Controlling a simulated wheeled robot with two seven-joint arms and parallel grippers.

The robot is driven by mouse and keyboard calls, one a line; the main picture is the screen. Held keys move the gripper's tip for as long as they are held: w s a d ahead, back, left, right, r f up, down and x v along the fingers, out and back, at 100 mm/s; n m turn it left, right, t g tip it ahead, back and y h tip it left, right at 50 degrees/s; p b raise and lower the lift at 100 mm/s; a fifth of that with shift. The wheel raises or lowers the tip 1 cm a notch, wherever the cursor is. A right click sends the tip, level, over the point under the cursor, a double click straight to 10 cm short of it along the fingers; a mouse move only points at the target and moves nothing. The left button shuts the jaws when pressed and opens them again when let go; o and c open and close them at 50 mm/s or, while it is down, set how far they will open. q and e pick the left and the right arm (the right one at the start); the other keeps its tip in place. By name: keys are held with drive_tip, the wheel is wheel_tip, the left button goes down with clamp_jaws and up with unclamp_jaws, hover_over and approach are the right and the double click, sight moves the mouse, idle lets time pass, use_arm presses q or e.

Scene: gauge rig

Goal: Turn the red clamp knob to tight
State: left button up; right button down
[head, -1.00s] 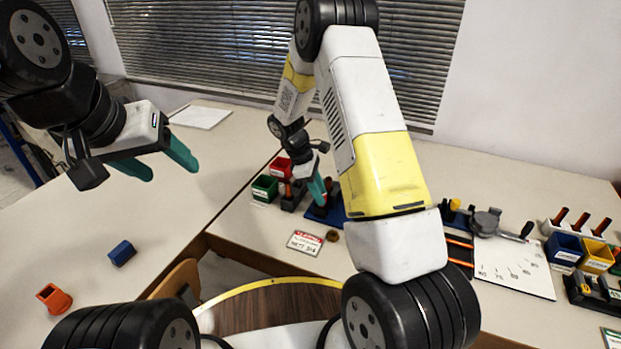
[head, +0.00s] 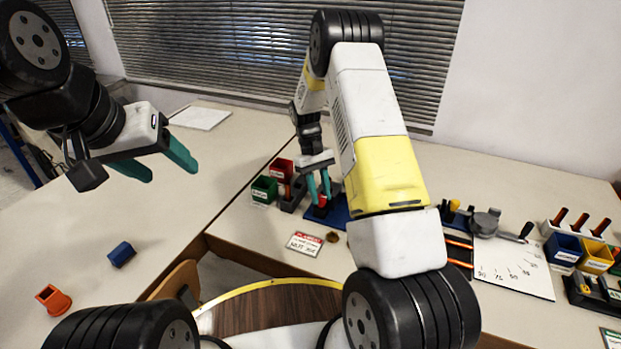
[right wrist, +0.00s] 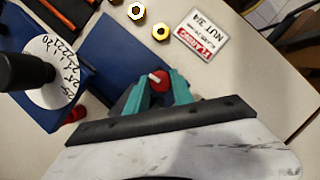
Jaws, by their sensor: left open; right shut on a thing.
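The red clamp knob (head: 322,201) stands on a blue base (head: 340,214) on the bench, partly hidden by my right gripper (head: 319,188). In the right wrist view the knob (right wrist: 158,79) shows a pale mark on its top. It sits between the teal fingertips of my right gripper (right wrist: 160,92), which are shut on it. My left gripper (head: 172,172) is open and empty, held above the left table, far from the knob. I cannot read from these frames how tight the knob is.
Green (head: 264,190) and red (head: 282,169) bins stand left of the knob. A red-and-white sign card (head: 305,243) and a brass nut (head: 332,237) lie in front. A white dial (right wrist: 52,72) with a black post is near the gripper. A blue block (head: 121,253) lies left.

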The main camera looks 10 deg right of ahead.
drive_tip(key=shift+w+m, duration=0.1)
drive_tip(key=shift+m, duration=0.6)
drive_tip(key=shift+y, duration=0.3)
drive_tip(key=c, duration=1.4)
unclamp_jaws()
drive_tip(key=shift+r, duration=0.15)
drive_tip(key=v, duration=0.7)
drive_tip(key=shift+w+r, duration=0.15)
drive_tip(key=shift+r, duration=0.1)
drive_tip(key=shift+o, duration=0.2)
